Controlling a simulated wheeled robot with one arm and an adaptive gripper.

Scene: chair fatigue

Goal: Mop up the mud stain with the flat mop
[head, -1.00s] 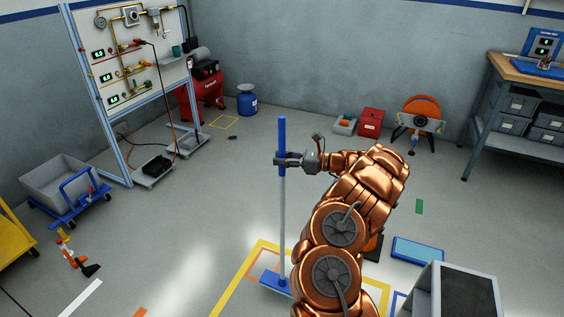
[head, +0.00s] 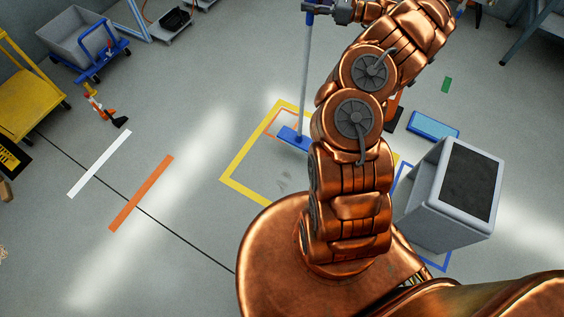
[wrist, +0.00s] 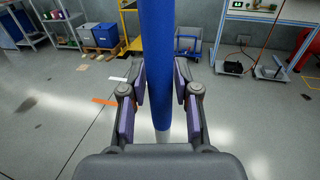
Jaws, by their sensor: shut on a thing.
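My gripper (head: 309,18) is at the top edge of the head view, shut on the upright handle of the flat mop (head: 304,70). In the wrist view my gripper (wrist: 158,100) has its two fingers on either side of the blue grip of the mop (wrist: 157,45). The mop's blue flat head (head: 293,138) rests on the floor inside the yellow-taped square, over the smaller orange outline. A faint dark smudge, perhaps the mud stain (head: 284,183), lies on the floor nearer me than the mop head. My arm hides part of the square.
A grey bin with a dark top (head: 470,182) stands at the right inside blue tape. A blue tray (head: 433,126) lies behind it. A grey cart (head: 75,40) and a yellow cart (head: 25,90) stand at the left. The left floor is mostly clear, with white and orange strips.

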